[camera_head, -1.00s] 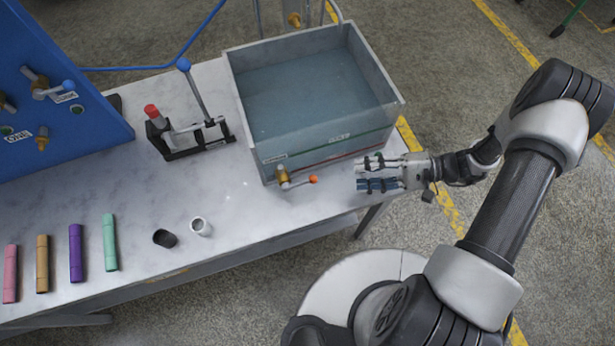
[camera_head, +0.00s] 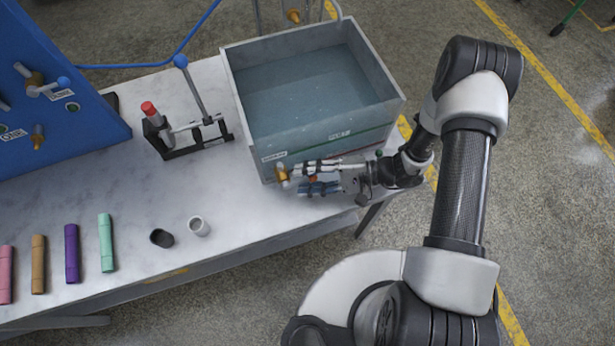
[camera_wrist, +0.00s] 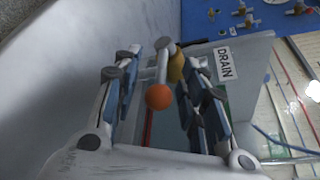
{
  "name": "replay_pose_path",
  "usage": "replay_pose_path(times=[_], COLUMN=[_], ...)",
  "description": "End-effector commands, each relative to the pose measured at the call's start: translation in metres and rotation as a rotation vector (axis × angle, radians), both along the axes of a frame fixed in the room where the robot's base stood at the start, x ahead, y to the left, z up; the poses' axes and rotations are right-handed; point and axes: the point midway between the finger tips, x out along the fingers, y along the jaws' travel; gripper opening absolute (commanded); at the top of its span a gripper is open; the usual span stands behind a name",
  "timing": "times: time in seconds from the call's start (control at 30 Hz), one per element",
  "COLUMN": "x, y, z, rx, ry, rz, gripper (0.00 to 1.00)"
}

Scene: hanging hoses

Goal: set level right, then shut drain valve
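The clear water tank (camera_head: 322,150) stands on the table's right end, with water below its rim and green and red lines on its front wall. The brass drain valve (camera_head: 282,173) is low on the tank's front left. Its lever ends in an orange ball (camera_wrist: 159,97), partly hidden by my fingers in the head view. A "DRAIN" label (camera_wrist: 224,63) shows beside it in the wrist view. My gripper (camera_head: 305,178) is open, its fingers on either side of the lever and ball. I cannot tell whether either finger touches it.
A blue panel (camera_head: 60,90) with valves stands at the left. A black stand (camera_head: 190,143) with a blue-knobbed lever is left of the tank. Several coloured tubes (camera_head: 72,253) and two small cups (camera_head: 199,226) lie in front. The table (camera_head: 240,205) is clear between the cups and tank.

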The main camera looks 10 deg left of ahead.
Motion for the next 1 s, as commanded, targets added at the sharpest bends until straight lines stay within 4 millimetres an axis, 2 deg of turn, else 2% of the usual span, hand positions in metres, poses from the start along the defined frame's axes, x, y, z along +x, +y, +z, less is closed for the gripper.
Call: replay_pose_path(times=[0.17, 0.73, 1.0], x=[-0.0001, 0.0001, 0.0002], y=[-0.0001, -0.0004, -0.0003], z=[0.0001, 0.0002, 0.0003], rx=[0.000, 0.000, 0.000], ry=[0.000, 0.000, 0.000], rz=[0.000, 0.000, 0.000], gripper=[0.38, 0.00, 0.00])
